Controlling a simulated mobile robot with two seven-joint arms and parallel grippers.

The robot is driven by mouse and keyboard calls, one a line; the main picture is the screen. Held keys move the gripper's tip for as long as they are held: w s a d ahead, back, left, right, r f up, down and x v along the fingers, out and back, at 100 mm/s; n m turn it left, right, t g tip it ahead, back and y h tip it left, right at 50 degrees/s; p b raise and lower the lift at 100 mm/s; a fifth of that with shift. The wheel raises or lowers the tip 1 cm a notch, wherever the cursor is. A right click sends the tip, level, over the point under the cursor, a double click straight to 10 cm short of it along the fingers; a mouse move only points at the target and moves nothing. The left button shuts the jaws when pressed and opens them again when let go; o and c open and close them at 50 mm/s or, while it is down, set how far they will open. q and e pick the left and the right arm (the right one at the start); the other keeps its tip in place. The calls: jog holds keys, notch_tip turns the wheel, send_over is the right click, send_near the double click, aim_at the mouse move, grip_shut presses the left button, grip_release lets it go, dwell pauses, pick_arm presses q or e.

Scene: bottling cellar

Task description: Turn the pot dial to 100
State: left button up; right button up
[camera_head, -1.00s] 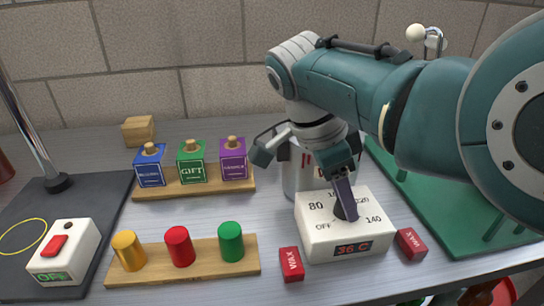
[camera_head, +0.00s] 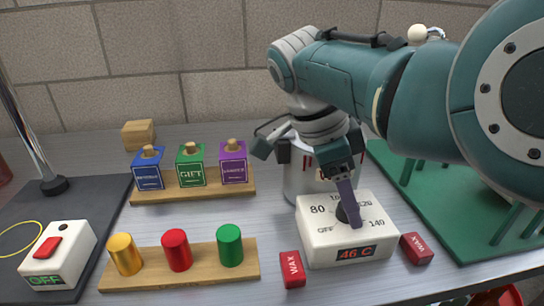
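The pot's white control box (camera_head: 318,243) stands at the right front of the table, with marks 80, 120, 140 and OFF; the 100 mark is mostly covered. Its dark dial (camera_head: 342,214) is partly hidden behind my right gripper (camera_head: 348,193). A red readout (camera_head: 355,253) on its front shows 46 C. The gripper points down at the dial, its dark fingertip at or against the knob; its grip on the knob is unclear. The grey pot (camera_head: 296,180) stands behind, partly covered by my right arm. My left gripper is out of view.
Red wax blocks (camera_head: 292,269) and (camera_head: 416,248) flank the box. Left are a wooden rack of coloured cylinders (camera_head: 200,285), a rack of labelled blocks (camera_head: 215,190) and an OFF switch box (camera_head: 68,256). A green rack (camera_head: 400,185) stands right.

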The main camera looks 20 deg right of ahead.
jog(key=shift+o, duration=0.8)
jog(key=shift+a, duration=0.1)
jog(key=v, duration=1)
jog(key=shift+p, duration=0.4)
